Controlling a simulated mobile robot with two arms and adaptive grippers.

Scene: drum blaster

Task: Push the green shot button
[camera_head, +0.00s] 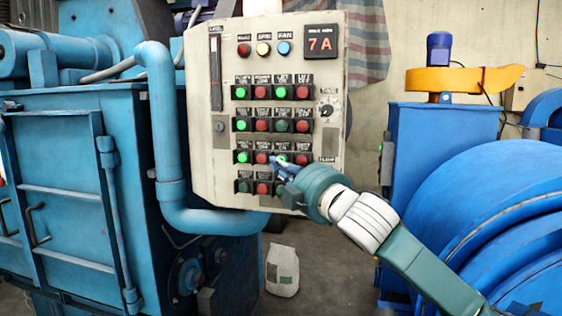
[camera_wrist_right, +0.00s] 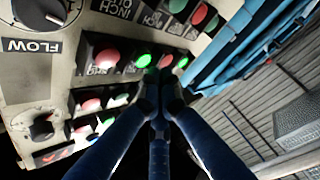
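The grey control panel (camera_head: 203,180) carries rows of green and red buttons; their small labels are too blurred for me to tell which is marked shot. A lit green button (camera_head: 281,157) in the third row is partly behind my right gripper (camera_head: 276,163). In the right wrist view, that gripper (camera_wrist_right: 160,85) has its blue fingers together at the tips and empty. The tips overlap the row near a lit green button (camera_wrist_right: 143,61) and a red one (camera_wrist_right: 166,61). I cannot tell whether they touch. My left gripper is not in view.
A thick blue pipe (camera_head: 163,120) runs along the panel's left side, beside a blue machine (camera_head: 70,180). Large blue round machinery (camera_head: 480,210) stands at the right. A FLOW knob (camera_wrist_right: 40,10) sits near the button row.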

